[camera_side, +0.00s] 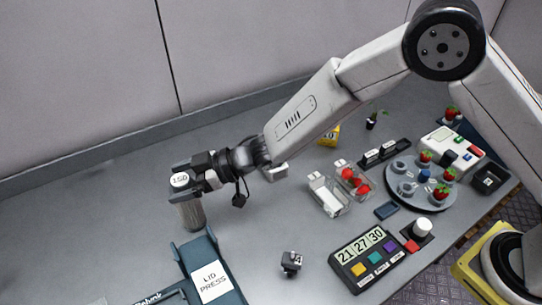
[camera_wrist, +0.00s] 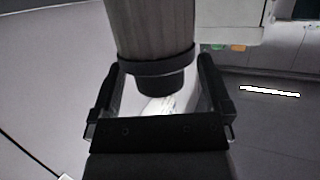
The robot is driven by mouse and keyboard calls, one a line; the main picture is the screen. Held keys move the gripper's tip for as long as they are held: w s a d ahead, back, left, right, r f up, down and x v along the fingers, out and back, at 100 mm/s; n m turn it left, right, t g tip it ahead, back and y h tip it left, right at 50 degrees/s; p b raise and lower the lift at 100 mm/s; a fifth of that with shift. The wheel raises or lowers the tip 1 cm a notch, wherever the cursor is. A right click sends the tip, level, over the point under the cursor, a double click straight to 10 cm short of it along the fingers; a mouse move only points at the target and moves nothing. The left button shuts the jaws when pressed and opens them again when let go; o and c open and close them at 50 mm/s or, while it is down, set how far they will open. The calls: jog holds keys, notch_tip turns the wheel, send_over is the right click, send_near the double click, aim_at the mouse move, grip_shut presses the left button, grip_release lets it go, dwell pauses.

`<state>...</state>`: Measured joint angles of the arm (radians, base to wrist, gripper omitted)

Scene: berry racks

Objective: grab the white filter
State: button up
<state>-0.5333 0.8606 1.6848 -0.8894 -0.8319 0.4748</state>
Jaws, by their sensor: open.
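My gripper (camera_side: 190,178) is open around the upper end. In the wrist view the ribbed cylinder (camera_wrist: 152,28), with a dark band and dark end, shows at and between the jaw tips of my gripper (camera_wrist: 158,75). Whether either jaw touches it cannot be told.
A lid press (camera_side: 210,275) stands close in front of the cylinder. A small dark block (camera_side: 291,262), a 21 27 30 display panel (camera_side: 367,258), clear berry racks (camera_side: 328,197) and a round tray (camera_side: 432,203) lie to the right. The bench's left side is bare.

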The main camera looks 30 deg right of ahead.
jog(key=shift+x, duration=1.05)
grip_shut()
